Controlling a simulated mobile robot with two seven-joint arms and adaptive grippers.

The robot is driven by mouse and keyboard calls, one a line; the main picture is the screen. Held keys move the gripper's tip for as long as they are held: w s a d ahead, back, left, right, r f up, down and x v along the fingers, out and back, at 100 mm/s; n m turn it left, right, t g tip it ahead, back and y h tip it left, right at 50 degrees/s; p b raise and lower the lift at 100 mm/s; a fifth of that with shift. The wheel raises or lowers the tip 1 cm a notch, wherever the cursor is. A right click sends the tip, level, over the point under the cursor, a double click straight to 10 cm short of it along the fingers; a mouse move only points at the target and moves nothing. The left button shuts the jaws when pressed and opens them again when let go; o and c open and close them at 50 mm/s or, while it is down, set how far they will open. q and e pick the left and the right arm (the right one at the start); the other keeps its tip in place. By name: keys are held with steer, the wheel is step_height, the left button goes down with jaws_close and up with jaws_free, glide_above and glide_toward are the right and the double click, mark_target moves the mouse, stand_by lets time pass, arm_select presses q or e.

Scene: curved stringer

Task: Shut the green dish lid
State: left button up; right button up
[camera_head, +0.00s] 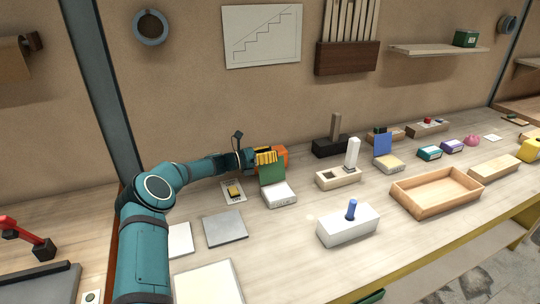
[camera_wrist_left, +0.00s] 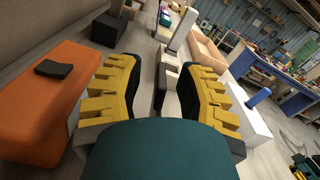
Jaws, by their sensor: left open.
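The green dish lid (camera_head: 272,173) stands upright, hinged up at the back edge of a small white dish (camera_head: 279,194) on the bench in the head view. My left gripper (camera_head: 266,157) is at the back of the raised lid, close to its top edge; its yellow fingers partly show above the lid. I cannot tell whether they touch it. In the left wrist view the two yellow fingers (camera_wrist_left: 162,70) are apart, with no object clearly held between them. My right gripper is not in view.
An orange block (camera_head: 276,155) sits just behind the gripper and fills the left of the wrist view (camera_wrist_left: 62,100). A blue-lidded dish (camera_head: 384,143), a wooden slotted block (camera_head: 338,179), a white block with blue peg (camera_head: 347,224) and a wooden tray (camera_head: 437,190) stand to the right.

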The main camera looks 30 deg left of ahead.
arm_select(q)
steer(key=shift+c, duration=0.3)
jaws_close()
steer(key=shift+s+d+r+m, duration=0.2)
steer(key=shift+s+d+m, duration=0.5)
steer(key=shift+m, duration=0.2)
steer(key=shift+s+d+f+m+b, duration=0.15)
steer(key=shift+s+d+m+b, duration=0.3)
steer(key=shift+s+d+m, duration=0.4)
steer(key=shift+s+d+f+m+b, duration=0.15)
steer(key=shift+s+d+m+b, duration=0.4)
steer(key=shift+d+m, duration=0.5)
steer(key=shift+s, duration=0.15)
